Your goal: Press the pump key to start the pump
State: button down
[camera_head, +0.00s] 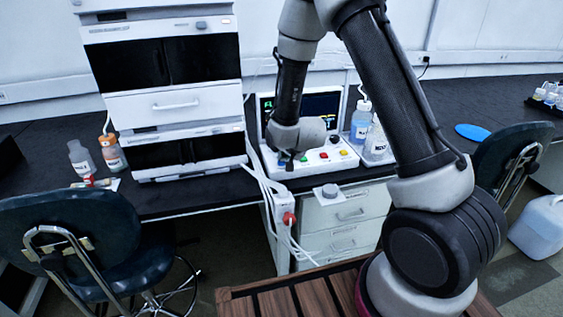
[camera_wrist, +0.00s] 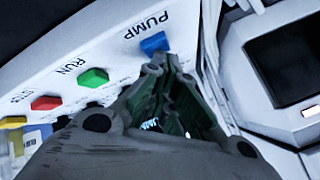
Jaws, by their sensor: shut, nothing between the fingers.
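The blue pump key (camera_wrist: 155,43) sits on the white sloped control panel (camera_wrist: 110,50), just under the printed word PUMP. My gripper (camera_wrist: 161,66) is shut and empty, and its fingertips are right beside the blue key in the wrist view. I cannot tell whether they touch it. In the head view my gripper (camera_head: 287,155) points down over the left part of the panel (camera_head: 325,168), and it hides part of the key row. A green RUN key (camera_wrist: 93,77), a red key (camera_wrist: 46,102) and a yellow key (camera_wrist: 13,122) continue the row.
A white instrument stack (camera_head: 172,105) stands left of the panel. Bottles (camera_head: 377,140) stand to its right, and more bottles (camera_head: 112,152) stand left of the stack. A dark chair (camera_head: 80,235) is at front left. White cables (camera_head: 272,190) hang over the bench edge.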

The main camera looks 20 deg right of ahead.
jog(key=shift+r, duration=0.8)
jog(key=shift+r, duration=2.5)
jog(key=s+f+n+g, duration=0.2)
jog(key=s+n+g, duration=0.45)
jog(key=s, duration=0.75)
jog(key=s+d+r, duration=0.4)
jog(key=s+r, duration=0.3)
jog(key=s+d+r+n+t, duration=0.1)
jog(key=s+d+r, duration=0.4)
jog(key=s+r, duration=0.2)
jog(key=s+d+r+h, duration=0.1)
jog(key=s+d+r, duration=0.4)
jog(key=s+r, duration=0.3)
jog(key=shift+r+t, duration=0.35)
jog(key=shift+r, duration=0.25)
